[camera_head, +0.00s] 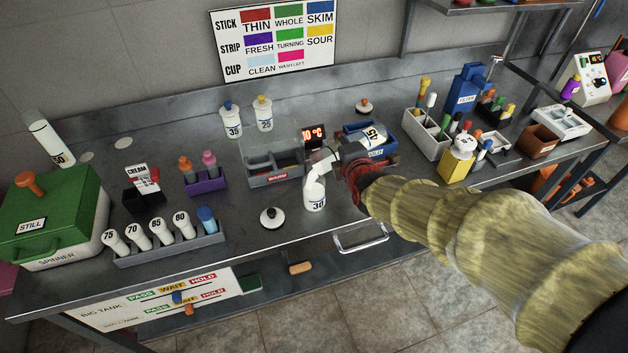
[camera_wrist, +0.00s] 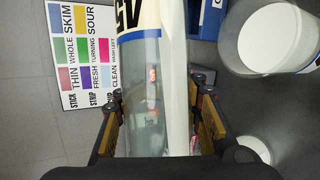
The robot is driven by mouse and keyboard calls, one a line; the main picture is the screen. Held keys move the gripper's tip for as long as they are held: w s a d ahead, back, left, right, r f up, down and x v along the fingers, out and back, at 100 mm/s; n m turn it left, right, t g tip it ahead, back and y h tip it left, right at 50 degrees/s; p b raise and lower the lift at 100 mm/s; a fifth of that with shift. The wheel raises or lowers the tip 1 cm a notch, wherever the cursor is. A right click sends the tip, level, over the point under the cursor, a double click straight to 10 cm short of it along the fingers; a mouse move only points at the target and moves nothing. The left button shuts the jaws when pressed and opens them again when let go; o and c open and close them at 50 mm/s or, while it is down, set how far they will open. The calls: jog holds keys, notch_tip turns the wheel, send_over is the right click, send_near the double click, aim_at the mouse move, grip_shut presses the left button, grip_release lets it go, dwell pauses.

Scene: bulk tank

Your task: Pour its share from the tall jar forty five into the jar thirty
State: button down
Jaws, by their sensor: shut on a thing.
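The tall jar forty five (camera_head: 375,137) is a clear glass jar with a 45 label. My gripper (camera_head: 352,172) is shut on it and holds it tilted, mouth end to the left, above the counter. In the wrist view the jar (camera_wrist: 150,80) lies between my fingers (camera_wrist: 155,125), with white liquid along one side. The jar thirty (camera_head: 314,194) stands upright and uncapped on the counter, just below and left of the tilted jar. A white shape (camera_head: 322,160) lies between them; whether it is flowing liquid or jar neck I cannot tell.
A black-knobbed lid (camera_head: 271,217) lies left of jar thirty. A grey tray (camera_head: 273,170) and a small red display (camera_head: 313,134) are close behind. A blue box (camera_head: 359,130) is behind my gripper. Jars 35 (camera_head: 231,121) and 25 (camera_head: 263,114) stand farther back.

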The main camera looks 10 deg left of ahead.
jog(key=shift+r+p, duration=0.45)
jog(key=shift+p, duration=0.1)
jog(key=shift+f, duration=0.1)
jog(key=shift+f+m+g+y+p, duration=0.3)
jog(key=shift+f+m+g, duration=0.1)
jog(key=shift+m+g, duration=0.1)
dwell(0.3)
jog(key=p, duration=0.3)
jog(key=shift+r, duration=0.15)
jog(key=p, duration=0.4)
jog(key=r+m+g+p, duration=0.1)
jog(key=p, duration=0.4)
jog(key=shift+w+d+r+y, duration=0.2)
jog(key=shift+r+y, duration=0.05)
jog(key=shift+y, duration=0.05)
jog(key=shift+m+p, duration=0.3)
jog(key=shift+p, duration=0.7)
